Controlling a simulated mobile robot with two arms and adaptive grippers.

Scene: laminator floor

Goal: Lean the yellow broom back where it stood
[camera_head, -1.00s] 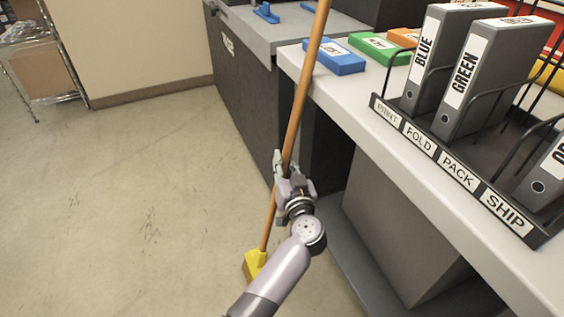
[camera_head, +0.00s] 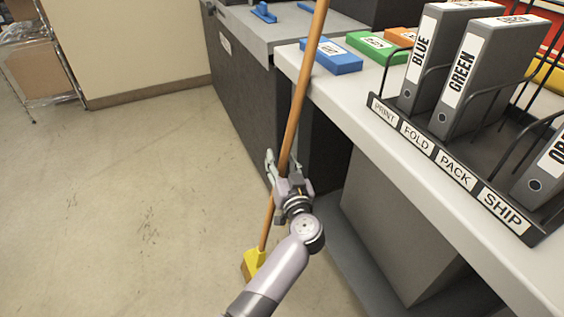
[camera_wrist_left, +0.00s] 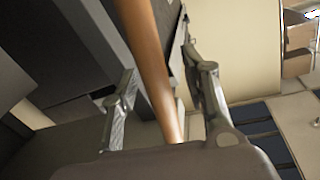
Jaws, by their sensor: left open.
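The yellow broom has an orange-brown wooden handle (camera_head: 301,90) and a yellow head (camera_head: 254,263) resting on the floor. The handle stands tilted, its upper part against or close to the edge of the white counter; I cannot tell if it touches. My left gripper (camera_head: 280,166) is open at the lower half of the handle, one finger on each side. In the left wrist view the handle (camera_wrist_left: 150,65) runs between the two spread fingers (camera_wrist_left: 160,85), with gaps beside it. The top of the handle is out of view. My right gripper is not in view.
The white counter (camera_head: 400,170) carries a black rack with grey binders (camera_head: 430,60), and blue (camera_head: 335,62), green (camera_head: 372,45) and orange blocks. A dark grey machine (camera_head: 240,90) stands beyond. The floor (camera_head: 130,190) at left is clear. A wire shelf (camera_head: 40,65) stands far left.

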